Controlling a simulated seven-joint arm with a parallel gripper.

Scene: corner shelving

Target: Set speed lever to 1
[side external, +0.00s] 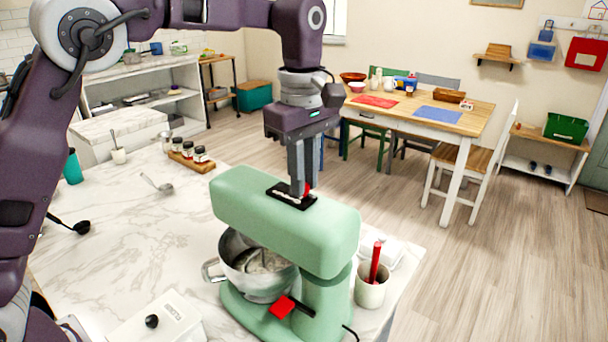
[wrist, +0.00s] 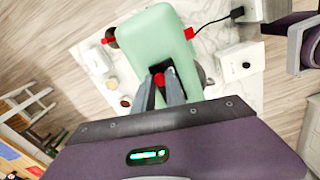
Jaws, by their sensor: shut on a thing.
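The green stand mixer (side external: 290,220) stands on the marble counter, and its top also shows in the wrist view (wrist: 150,45). A black plate (side external: 283,197) with white markings too small to read lies on top of its head. The red speed lever knob (side external: 308,188) rises from this plate. My gripper (side external: 299,190) points down at the plate with its fingers shut on the knob. In the wrist view, the red knob (wrist: 159,79) shows between the fingertips (wrist: 160,80). The fingers hide much of the lever, and I cannot read its setting.
A second red lever (side external: 282,307) is on the mixer's lower side. The steel bowl (side external: 232,282) sits under the head. A white cup (side external: 369,292) with a red-handled utensil stands close to the right. A white box (side external: 158,318) stands in front. The back-left counter holds spice jars (side external: 200,155).

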